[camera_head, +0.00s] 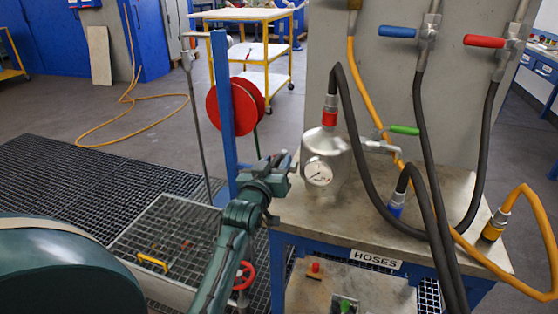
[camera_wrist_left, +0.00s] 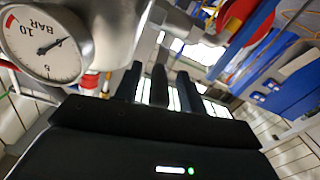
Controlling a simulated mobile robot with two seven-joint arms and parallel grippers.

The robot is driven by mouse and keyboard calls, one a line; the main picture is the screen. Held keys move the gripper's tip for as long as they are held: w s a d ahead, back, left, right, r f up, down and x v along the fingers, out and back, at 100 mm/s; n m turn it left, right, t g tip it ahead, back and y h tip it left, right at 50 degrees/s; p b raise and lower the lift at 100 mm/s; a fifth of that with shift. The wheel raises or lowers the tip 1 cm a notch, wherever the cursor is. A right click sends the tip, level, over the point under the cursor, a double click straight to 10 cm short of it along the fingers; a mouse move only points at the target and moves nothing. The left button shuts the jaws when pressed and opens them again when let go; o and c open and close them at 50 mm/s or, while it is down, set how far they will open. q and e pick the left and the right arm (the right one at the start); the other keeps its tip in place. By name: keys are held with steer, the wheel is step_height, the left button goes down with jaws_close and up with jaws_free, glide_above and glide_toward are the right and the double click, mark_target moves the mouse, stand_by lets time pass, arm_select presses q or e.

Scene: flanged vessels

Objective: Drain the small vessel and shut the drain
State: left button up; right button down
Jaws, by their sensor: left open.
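The small vessel (camera_head: 338,155) is a silver metal pot on the grey bench, with a round white gauge (camera_head: 318,173) on its front. A red hose coupling (camera_head: 330,112) joins its top, and a metal fitting (camera_head: 378,147) sticks out to its right. My left gripper (camera_head: 280,168) is open and empty, just left of the vessel. In the left wrist view the gauge (camera_wrist_left: 45,42) is close by at upper left, and the dark fingers (camera_wrist_left: 160,88) point away from the camera. I cannot make out the drain handle. My right gripper is not in view.
Black hoses (camera_head: 425,150) and a yellow hose (camera_head: 540,240) hang over the bench (camera_head: 435,257). Blue (camera_head: 397,31), red (camera_head: 484,41) and green (camera_head: 404,129) lever handles are nearby. A blue post (camera_head: 221,100) with a red reel (camera_head: 240,106) stands behind my left gripper. A red handwheel (camera_head: 245,275) is low in front.

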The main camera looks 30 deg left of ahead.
arm_select(q)
jaws_close()
stand_by(0.5)
